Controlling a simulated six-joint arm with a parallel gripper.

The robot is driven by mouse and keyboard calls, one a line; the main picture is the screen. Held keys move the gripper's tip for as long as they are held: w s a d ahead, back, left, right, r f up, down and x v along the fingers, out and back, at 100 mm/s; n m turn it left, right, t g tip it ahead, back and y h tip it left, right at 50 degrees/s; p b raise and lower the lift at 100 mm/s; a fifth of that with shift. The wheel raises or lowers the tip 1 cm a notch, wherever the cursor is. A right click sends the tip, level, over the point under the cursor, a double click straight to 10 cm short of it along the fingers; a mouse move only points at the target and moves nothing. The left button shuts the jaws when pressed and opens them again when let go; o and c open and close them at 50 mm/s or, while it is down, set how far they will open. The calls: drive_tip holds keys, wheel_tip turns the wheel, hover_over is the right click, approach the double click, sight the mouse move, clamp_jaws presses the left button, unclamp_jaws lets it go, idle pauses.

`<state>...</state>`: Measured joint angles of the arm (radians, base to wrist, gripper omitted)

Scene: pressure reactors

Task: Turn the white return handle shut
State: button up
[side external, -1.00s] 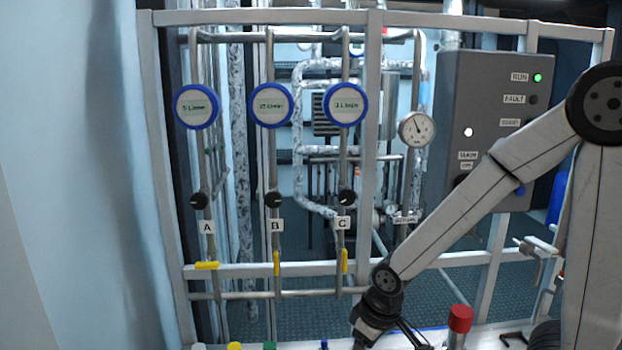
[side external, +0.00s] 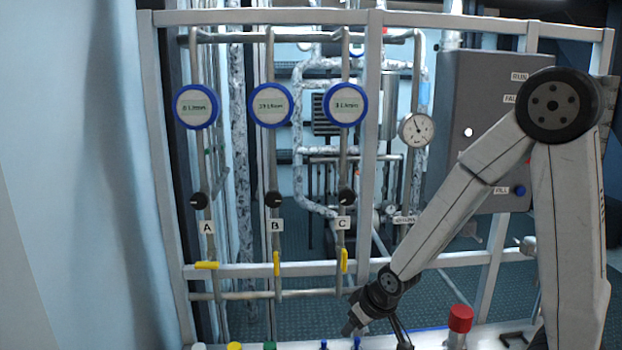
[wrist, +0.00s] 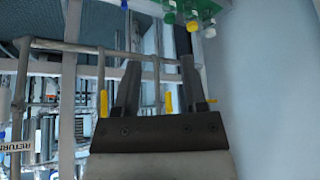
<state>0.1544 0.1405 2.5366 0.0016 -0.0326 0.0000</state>
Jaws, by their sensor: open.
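The return label (side external: 405,219) hangs below the pressure gauge (side external: 417,129) on the return pipe. The label also shows at the left edge of the wrist view (wrist: 16,146). I cannot make out a white return handle clearly; my arm crosses in front of the pipe's lower part in the side view. My gripper (side external: 352,326) is low in front of the rack, left of and below the return label. In the wrist view my gripper (wrist: 159,60) has its two fingers apart with nothing held between them.
Yellow handles A (side external: 206,265), B (side external: 276,263) and C (side external: 344,261) are on the left pipes; A lies level, B and C upright. A red-capped post (side external: 460,319) stands right of my gripper. The grey control box (side external: 480,130) is behind my arm. Several small coloured caps line the bench's front edge.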

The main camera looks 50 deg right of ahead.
drive_tip(key=w+d+m+t+h, duration=0.2)
drive_tip(key=d, duration=0.5)
drive_tip(key=w+d+m+t+h, duration=0.2)
drive_tip(key=d+t, duration=0.1)
drive_tip(key=d, duration=0.3)
drive_tip(key=s+d+r+m+t+h, duration=0.1)
drive_tip(key=s+d+h, duration=0.2)
drive_tip(key=d, duration=0.3)
drive_tip(key=s+d+r+m+t+h, duration=0.1)
drive_tip(key=s+d+m+h, duration=0.1)
drive_tip(key=d+h, duration=0.3)
drive_tip(key=shift+s+d, duration=0.6)
drive_tip(key=shift+s, duration=0.2)
drive_tip(key=shift+x, duration=3.85)
clamp_jaws()
